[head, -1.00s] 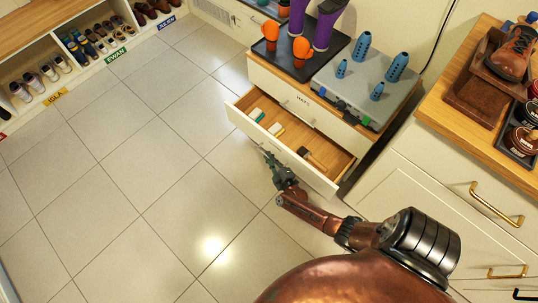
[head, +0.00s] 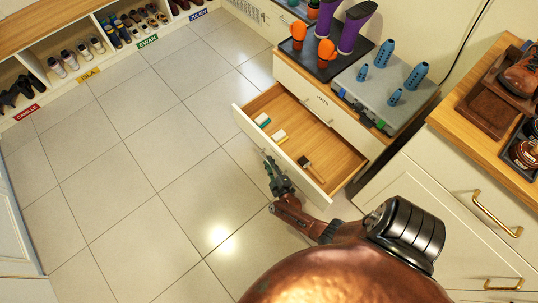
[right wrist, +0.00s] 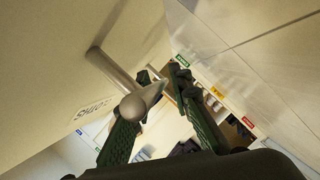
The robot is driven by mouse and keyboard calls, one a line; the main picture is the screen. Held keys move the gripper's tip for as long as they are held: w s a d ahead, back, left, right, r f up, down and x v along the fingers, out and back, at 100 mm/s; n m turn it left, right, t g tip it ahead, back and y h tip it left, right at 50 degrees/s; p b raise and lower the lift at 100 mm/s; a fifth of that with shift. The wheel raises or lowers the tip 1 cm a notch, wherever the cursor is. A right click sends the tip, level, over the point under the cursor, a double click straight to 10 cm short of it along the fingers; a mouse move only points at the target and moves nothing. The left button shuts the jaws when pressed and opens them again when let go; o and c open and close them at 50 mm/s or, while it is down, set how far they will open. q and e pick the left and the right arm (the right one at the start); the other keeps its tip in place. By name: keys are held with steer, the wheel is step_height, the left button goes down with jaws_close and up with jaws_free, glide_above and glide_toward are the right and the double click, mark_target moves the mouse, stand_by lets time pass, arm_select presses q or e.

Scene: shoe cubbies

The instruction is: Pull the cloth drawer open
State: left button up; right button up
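The cloth drawer (head: 345,163) is pulled well out of the small wooden-topped cabinet in the head view. Its pale front (head: 278,160) faces the lower left. A green-handled brush, a yellow one and a dark one lie inside. My right gripper (head: 270,166) is at the outer face of the drawer front. In the right wrist view the drawer's bar handle (right wrist: 138,104) lies between the green fingers of my right gripper (right wrist: 162,76), which stand apart. I cannot tell whether they touch the bar. An upside-down label (right wrist: 92,108) shows beside it. My left gripper is out of view.
A closed upper drawer (head: 325,103) sits above the open one. A dark tray (head: 322,66) with boots and a grey tray (head: 385,105) with blue shapers stand on top. A cream cabinet (head: 420,205) is close on the right. The tiled floor (head: 150,180) at left is clear.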

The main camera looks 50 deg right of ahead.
steer(key=shift+o, duration=0.6)
steer(key=shift+s, duration=0.1)
steer(key=shift+s+a, duration=0.15)
steer(key=v, duration=0.7)
